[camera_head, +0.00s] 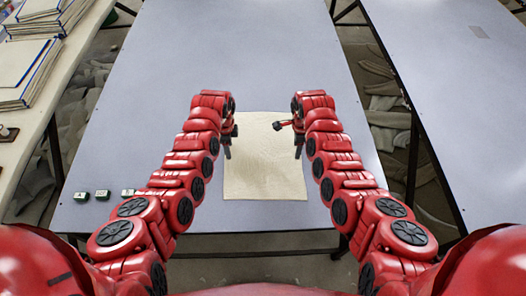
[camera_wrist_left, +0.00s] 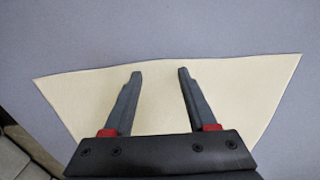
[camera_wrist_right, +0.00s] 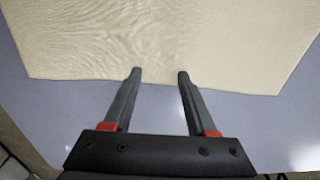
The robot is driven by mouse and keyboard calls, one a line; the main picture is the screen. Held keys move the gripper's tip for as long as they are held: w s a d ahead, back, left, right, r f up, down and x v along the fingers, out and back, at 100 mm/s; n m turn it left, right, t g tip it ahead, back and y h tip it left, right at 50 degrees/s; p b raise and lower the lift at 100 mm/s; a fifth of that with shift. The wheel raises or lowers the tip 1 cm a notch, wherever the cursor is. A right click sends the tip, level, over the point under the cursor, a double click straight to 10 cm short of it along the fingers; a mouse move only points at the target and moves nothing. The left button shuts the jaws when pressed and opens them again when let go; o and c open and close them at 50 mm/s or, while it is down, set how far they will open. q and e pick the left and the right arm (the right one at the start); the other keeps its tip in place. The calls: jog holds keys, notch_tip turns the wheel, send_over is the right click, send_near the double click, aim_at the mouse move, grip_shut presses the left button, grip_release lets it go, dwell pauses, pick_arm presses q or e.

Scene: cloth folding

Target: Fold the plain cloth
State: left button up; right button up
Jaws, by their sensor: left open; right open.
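A plain cream cloth (camera_head: 264,165) lies flat on the grey-blue table, between my two arms. It also shows in the left wrist view (camera_wrist_left: 225,95) and in the right wrist view (camera_wrist_right: 150,35), with faint wrinkles there. My left gripper (camera_head: 227,150) is open at the cloth's left edge; in its wrist view its fingers (camera_wrist_left: 160,72) appear over the cloth. My right gripper (camera_head: 298,150) is open at the cloth's right edge; its fingertips (camera_wrist_right: 159,72) lie near that edge. Neither gripper holds cloth. Whether the fingertips touch it I cannot tell.
The table (camera_head: 240,50) is clear beyond the cloth. Small lettered blocks (camera_head: 102,195) stand at its front left. A side table with stacked boards (camera_head: 25,65) is at the left. Another grey table (camera_head: 460,90) stands at the right, across a gap.

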pick_arm(q)
jog(key=shift+f, duration=0.15)
pick_arm(e)
jog(key=shift+f, duration=0.15)
pick_arm(q)
grip_shut()
pick_arm(e)
grip_shut()
pick_arm(q)
jog(key=shift+s, duration=0.1)
